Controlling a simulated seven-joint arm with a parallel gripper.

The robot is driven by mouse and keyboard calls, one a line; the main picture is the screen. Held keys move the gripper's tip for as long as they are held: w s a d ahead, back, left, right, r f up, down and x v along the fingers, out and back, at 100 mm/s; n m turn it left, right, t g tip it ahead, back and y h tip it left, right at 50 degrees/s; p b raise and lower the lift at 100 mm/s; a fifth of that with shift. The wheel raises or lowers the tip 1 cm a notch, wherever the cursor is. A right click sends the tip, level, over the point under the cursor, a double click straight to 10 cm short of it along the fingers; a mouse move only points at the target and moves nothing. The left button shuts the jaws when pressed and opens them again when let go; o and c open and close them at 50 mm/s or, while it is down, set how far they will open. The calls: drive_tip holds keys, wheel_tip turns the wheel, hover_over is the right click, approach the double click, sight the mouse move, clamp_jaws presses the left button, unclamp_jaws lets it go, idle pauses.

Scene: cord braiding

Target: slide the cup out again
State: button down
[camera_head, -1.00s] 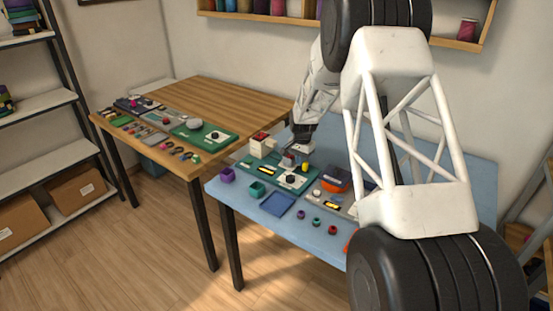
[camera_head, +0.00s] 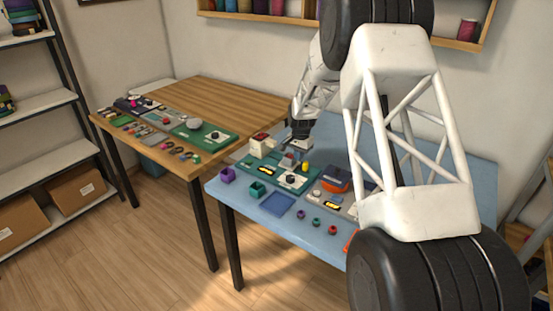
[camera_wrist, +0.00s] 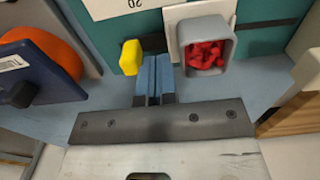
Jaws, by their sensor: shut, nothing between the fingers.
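A grey square-mouthed cup (camera_wrist: 207,35) filled with red bits (camera_wrist: 206,55) shows at the top of the wrist view. It sits against a white plate (camera_wrist: 172,20) on a teal board. In the head view the cup (camera_head: 288,161) is small, on the green board of the blue table. My gripper (camera_wrist: 153,60) is shut and empty, its blue fingers together just left of the cup in the wrist view. I cannot tell whether they touch it. In the head view the fingertips are too small to make out.
A yellow block (camera_wrist: 131,57) is close left of my fingers. A blue-and-orange object (camera_wrist: 45,65) lies farther left.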

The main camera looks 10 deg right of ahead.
wheel_tip(320, 180, up, 9)
drive_tip(key=shift+r, duration=0.15)
idle(0.7)
drive_tip(key=shift+s+r, duration=0.1)
drive_tip(key=s+a+r+n, duration=0.1)
drive_tip(key=s+r, duration=0.5)
drive_tip(key=s, duration=0.3)
drive_tip(key=s+a+r+n+t, duration=0.1)
drive_tip(key=s+a+r+n, duration=0.1)
drive_tip(key=s+r, duration=0.55)
drive_tip(key=s+a+r+n, duration=0.1)
drive_tip(key=s+r, duration=0.3)
drive_tip(key=s, duration=0.7)
drive_tip(key=s+a+f+n+t, duration=0.1)
drive_tip(key=s+n, duration=0.3)
drive_tip(key=s, duration=2.7)
drive_tip(key=shift+a+f+n+t, duration=0.2)
drive_tip(key=shift+a+n+t, duration=0.1)
drive_tip(key=shift+a+n, duration=0.15)
